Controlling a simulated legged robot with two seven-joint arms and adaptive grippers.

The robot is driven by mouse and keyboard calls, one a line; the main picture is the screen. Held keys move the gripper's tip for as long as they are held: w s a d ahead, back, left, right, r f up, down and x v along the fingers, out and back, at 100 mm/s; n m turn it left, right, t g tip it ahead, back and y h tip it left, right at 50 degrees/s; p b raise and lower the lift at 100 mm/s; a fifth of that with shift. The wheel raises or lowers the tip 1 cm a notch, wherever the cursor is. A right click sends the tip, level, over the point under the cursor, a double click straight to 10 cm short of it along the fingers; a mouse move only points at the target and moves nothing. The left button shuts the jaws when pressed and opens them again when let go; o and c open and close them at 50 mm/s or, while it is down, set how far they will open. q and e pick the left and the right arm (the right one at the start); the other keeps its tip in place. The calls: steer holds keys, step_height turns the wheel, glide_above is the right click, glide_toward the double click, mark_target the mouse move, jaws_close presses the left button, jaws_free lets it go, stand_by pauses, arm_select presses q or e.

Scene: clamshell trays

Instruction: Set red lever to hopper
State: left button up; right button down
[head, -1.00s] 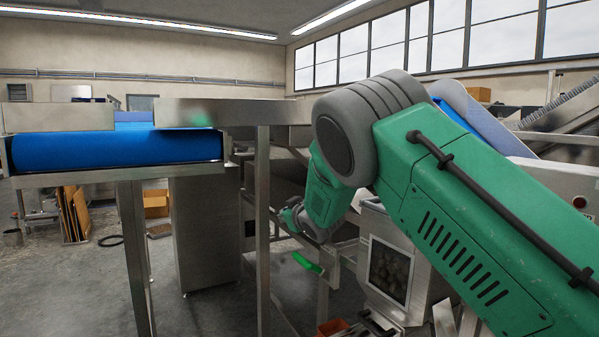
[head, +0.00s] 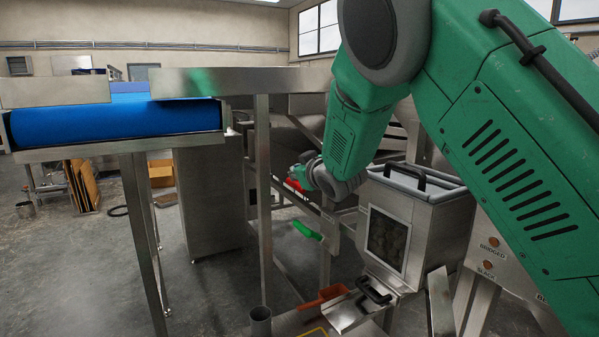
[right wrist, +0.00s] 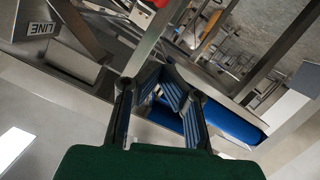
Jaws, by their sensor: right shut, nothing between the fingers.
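A red part (head: 294,185), which looks like the red lever, shows just below my right gripper on the steel frame right of the tall post. My gripper and wrist partly hide it. My right gripper (head: 297,171) is small here; I cannot tell whether it touches the red part. In the right wrist view my right gripper (right wrist: 163,78) is shut with nothing between its fingers. A red patch (right wrist: 157,3) at the top edge there may be the same lever. A "LINE" label (right wrist: 42,28) is at the upper left. I see no hopper label. My left gripper is out of view.
A green handle (head: 307,230) sticks out below the frame. A steel bin with a window (head: 432,222) stands right of it, with an orange scoop (head: 324,297) below. A blue conveyor (head: 115,126) is at left. A steel post (head: 264,200) stands left of my gripper.

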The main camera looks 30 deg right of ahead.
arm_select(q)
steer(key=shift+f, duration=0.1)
arm_select(e)
steer(key=shift+v, duration=1.25)
